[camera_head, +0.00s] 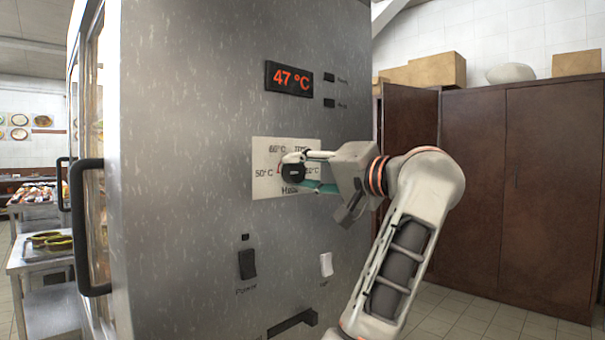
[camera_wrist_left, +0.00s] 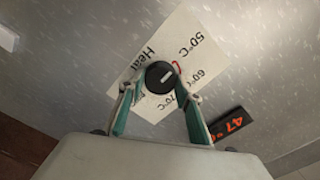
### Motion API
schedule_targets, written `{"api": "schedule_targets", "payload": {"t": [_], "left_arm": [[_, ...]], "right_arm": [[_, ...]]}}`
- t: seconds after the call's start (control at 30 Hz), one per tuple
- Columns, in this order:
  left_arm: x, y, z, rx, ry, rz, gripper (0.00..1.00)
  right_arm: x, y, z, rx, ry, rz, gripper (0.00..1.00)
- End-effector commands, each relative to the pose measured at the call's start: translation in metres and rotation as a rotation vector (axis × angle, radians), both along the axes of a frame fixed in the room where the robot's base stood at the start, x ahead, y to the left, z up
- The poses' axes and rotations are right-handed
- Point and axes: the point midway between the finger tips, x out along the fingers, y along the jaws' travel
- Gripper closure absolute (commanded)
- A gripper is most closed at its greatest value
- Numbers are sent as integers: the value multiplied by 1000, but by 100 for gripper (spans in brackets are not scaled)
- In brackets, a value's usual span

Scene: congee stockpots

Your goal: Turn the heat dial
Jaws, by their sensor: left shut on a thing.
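The heat dial (camera_head: 290,173) is a round black knob on a white label plate (camera_head: 262,160), on the front of a tall grey metal cabinet. The plate carries temperature marks, with 50°C and 60°C readable, and a red arc beside the knob. My left gripper (camera_head: 300,172) is shut on the dial, one finger above it and one below, partly hiding the label's right side. In the left wrist view the dial (camera_wrist_left: 160,77) sits between the two teal-and-white fingers, with a light pointer line on its face. My right gripper is out of view.
A red display (camera_head: 289,79) above the dial reads 47 °C. A black Power switch (camera_head: 247,264) and a white switch (camera_head: 326,264) sit below. The cabinet's glass door with black handles is at left. Brown cupboards (camera_head: 545,190) stand behind my arm at right.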

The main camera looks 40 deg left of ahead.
Motion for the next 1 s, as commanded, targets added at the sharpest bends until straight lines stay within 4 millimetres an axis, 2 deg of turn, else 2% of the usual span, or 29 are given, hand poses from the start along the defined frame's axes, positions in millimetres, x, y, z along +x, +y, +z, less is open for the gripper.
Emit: {"api": "schedule_targets", "payload": {"t": [0.3,0.33,0.37,0.4,0.77,1.0], "left_arm": [[-1,1,2,0,-5,1,88],[-1,1,2,0,-5,1,58],[-1,1,2,0,-5,1,51],[-1,1,2,0,-4,1,49],[0,-3,1,0,-2,-1,49],[-3,-37,1,-1,-3,-3,49]], "right_arm": [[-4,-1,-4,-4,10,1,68],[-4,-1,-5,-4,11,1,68],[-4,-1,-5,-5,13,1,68],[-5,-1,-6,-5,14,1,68],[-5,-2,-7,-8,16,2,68],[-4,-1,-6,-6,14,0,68]]}}
